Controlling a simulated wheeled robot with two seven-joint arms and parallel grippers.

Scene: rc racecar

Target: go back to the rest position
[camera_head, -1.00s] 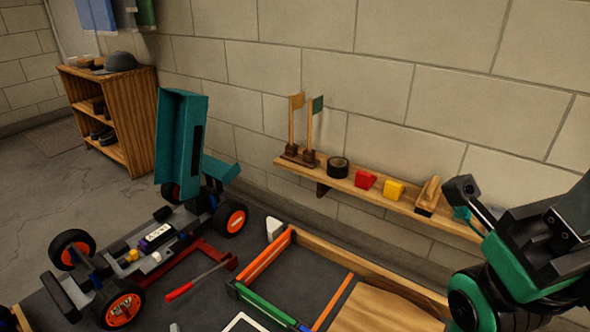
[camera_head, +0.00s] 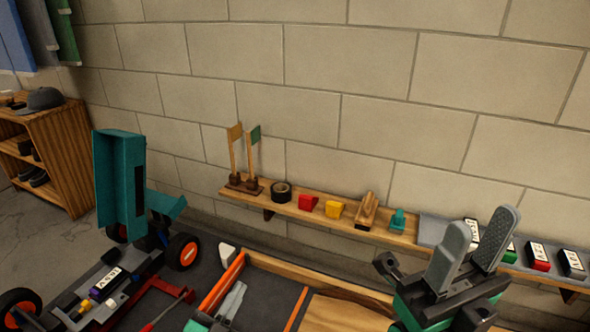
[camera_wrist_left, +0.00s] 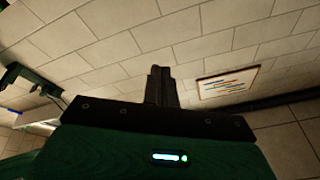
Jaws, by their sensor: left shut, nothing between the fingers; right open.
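My right gripper (camera_head: 481,228) is at the lower right in the head view, its two grey fingers spread apart, pointing up, with nothing between them. My left gripper (camera_head: 236,293) shows at the bottom, in front of the tray, its fingers together and empty. In the left wrist view its shut fingers (camera_wrist_left: 161,86) point toward a block wall, with nothing held. The car (camera_head: 100,285) stands at the left with its teal shell (camera_head: 120,185) tilted up and a labelled battery (camera_head: 106,283) on its chassis. Its front part is cut off by the frame.
A wall shelf (camera_head: 300,212) holds two small flags, black tape (camera_head: 281,192), red and yellow blocks and several labelled batteries; my right gripper overlaps its right part in the picture. A divided wooden tray (camera_head: 320,275) lies on the bench. A wooden cabinet (camera_head: 62,165) stands far left.

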